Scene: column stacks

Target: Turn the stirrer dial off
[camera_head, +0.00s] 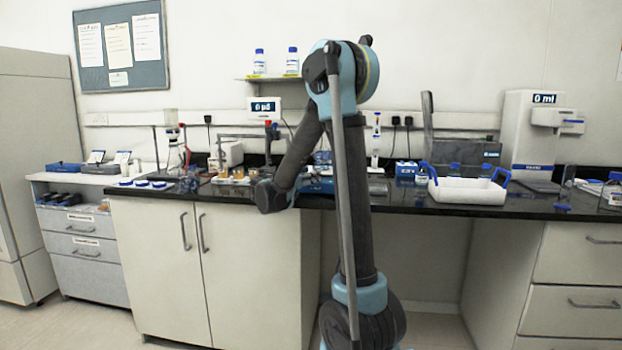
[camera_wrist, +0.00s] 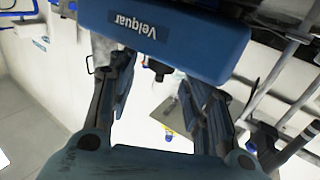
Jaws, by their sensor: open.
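A blue device lettered "Velquar" (camera_wrist: 165,32), probably the stirrer, fills the top of the wrist view and appears upside down. A small dark knob (camera_wrist: 160,72) shows just below its edge, probably the dial; its setting cannot be read. My gripper (camera_wrist: 157,80) is open, its two dark fingers on either side of the knob. The fingertips are close to the device; I cannot tell whether they touch it. In the head view, a blue body (camera_head: 319,185) on the black bench shows beside my arm, which hides much of that area.
Metal rods and clamps (camera_wrist: 285,75) stand close to the right finger in the wrist view. On the black bench (camera_head: 400,206) are glassware to the left and a white tray with blue handles (camera_head: 468,191) to the right. A wall shelf (camera_head: 274,79) holds two bottles.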

